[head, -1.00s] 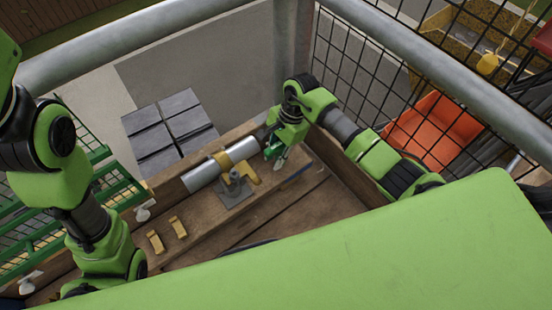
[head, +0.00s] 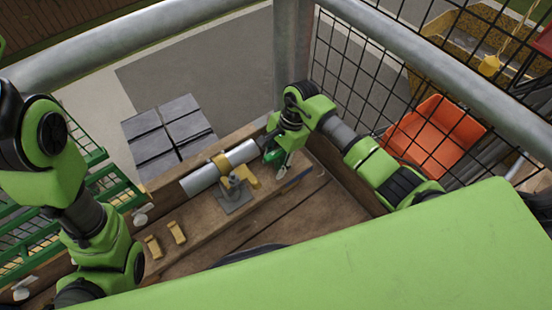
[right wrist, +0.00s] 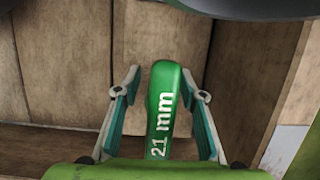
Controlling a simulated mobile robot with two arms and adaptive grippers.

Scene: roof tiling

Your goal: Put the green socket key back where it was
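The green socket key (right wrist: 165,105), marked "21 mm", shows in the right wrist view against brown wooden boards. It lies between the two fingers of my right gripper (right wrist: 163,85), with a visible gap at its left side; its lower end is hidden by the gripper body. The fingers are spread apart, and no firm grip shows. In the head view my right gripper (head: 279,162) points down beside the right end of a silver tube (head: 205,178), above the wooden ledge. The key cannot be told apart clearly there. My left arm is at the left, its gripper out of view.
A grey stand with a yellow clamp (head: 235,192) sits by the tube. Two small yellow blocks (head: 165,238) lie on the wooden boards (head: 215,228). Dark grey tiles (head: 170,135) lie beyond. Metal rails and a mesh fence (head: 350,70) bound the platform; an orange bin (head: 435,135) is outside.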

